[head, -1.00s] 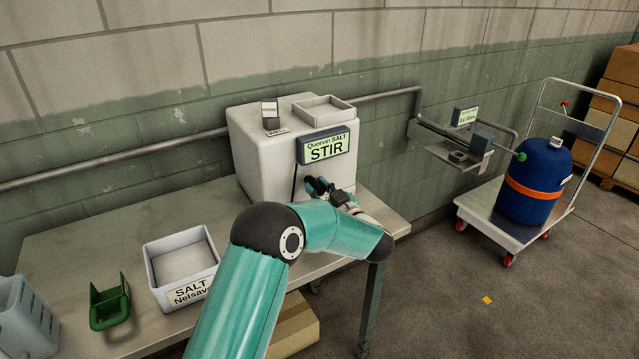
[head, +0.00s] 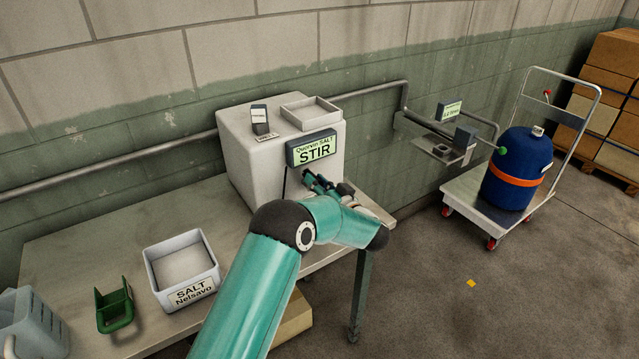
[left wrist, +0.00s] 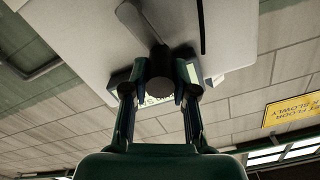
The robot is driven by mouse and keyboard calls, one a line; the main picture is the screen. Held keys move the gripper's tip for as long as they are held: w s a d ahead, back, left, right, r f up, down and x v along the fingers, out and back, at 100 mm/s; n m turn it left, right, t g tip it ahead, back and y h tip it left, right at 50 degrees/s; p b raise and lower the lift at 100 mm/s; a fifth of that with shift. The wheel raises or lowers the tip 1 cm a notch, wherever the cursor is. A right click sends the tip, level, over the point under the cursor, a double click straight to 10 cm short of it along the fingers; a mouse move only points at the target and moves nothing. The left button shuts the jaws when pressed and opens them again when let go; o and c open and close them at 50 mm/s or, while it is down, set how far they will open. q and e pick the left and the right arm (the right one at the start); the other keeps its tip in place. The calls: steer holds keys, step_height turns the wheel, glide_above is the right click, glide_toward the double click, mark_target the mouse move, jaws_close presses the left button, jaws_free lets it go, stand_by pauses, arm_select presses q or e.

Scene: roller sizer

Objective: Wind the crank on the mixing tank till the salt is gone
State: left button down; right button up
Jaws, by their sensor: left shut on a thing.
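The mixing tank (head: 252,160) is a pale box on the table. A lit sign (head: 313,150) on its front reads "Quorvin SALT STIR". My left gripper (head: 318,183) is at the tank's front, just below the sign. In the left wrist view my left gripper (left wrist: 160,85) is shut on a dark round crank knob (left wrist: 158,62), with a grey crank arm (left wrist: 137,22) running up from it. The crank is hidden behind the gripper in the head view. The salt inside the tank cannot be seen. My right gripper is not in view.
A white bin (head: 184,268) labelled "SALT Nelsavo", a green scoop (head: 115,306) and a pale jug (head: 38,325) stand on the table's left. A blue drum (head: 516,172) sits on a trolley (head: 462,190) at the right. The floor between is mostly clear.

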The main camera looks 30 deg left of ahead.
arm_select(q)
steer(key=shift+s+a+f, duration=0.1)
steer(key=shift+f, duration=0.2)
steer(key=c, duration=0.9)
jaws_free()
steer(key=shift+a, duration=0.1)
steer(key=shift+r, duration=0.1)
steer(key=v, duration=1.2)
